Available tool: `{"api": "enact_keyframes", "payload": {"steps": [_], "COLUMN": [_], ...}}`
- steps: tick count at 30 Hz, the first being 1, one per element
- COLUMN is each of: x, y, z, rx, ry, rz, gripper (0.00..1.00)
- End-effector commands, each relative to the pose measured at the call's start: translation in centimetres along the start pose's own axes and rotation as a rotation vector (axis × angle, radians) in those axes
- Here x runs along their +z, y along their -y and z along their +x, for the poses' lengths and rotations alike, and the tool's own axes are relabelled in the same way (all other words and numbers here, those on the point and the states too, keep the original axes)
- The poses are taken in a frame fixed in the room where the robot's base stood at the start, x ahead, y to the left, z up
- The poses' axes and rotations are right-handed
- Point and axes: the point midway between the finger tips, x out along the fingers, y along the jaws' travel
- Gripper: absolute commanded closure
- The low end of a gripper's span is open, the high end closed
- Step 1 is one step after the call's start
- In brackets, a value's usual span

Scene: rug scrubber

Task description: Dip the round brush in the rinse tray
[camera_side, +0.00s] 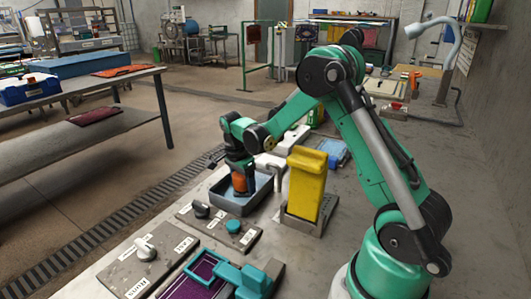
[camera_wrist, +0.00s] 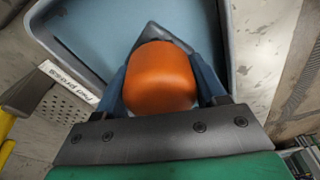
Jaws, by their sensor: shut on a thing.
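My gripper (camera_side: 240,180) is shut on an orange rounded piece (camera_side: 239,183), which appears to be the round brush's handle. In the wrist view the orange piece (camera_wrist: 160,78) sits between the two dark blue fingers of my gripper (camera_wrist: 162,92). The grey-blue rinse tray (camera_side: 262,196) is directly below and around the gripper's lower end. In the wrist view the tray (camera_wrist: 90,35) spreads behind the orange piece. The brush's bristles are hidden, so I cannot tell whether they touch the tray's bottom.
A tall yellow piece (camera_side: 306,185) stands in a metal holder right of the tray, close to my arm. Knob panels (camera_side: 148,255) and a teal frame over purple cloth (camera_side: 195,280) lie in front. A blue container (camera_side: 335,153) is behind. A "Pad press" label (camera_wrist: 68,82) lies beside the tray.

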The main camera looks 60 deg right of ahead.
Motion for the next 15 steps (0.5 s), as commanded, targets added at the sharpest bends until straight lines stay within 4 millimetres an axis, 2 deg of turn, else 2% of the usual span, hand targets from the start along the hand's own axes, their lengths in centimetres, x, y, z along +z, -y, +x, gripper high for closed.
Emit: {"api": "enact_keyframes", "payload": {"steps": [6,15], "x": [0.0,-0.3], "y": [0.0,0.0], "z": [-0.2,-2.1], "rx": [0.000,0.000], "ry": [0.000,0.000], "rz": [0.000,0.000], "gripper": [0.82,0.82]}}
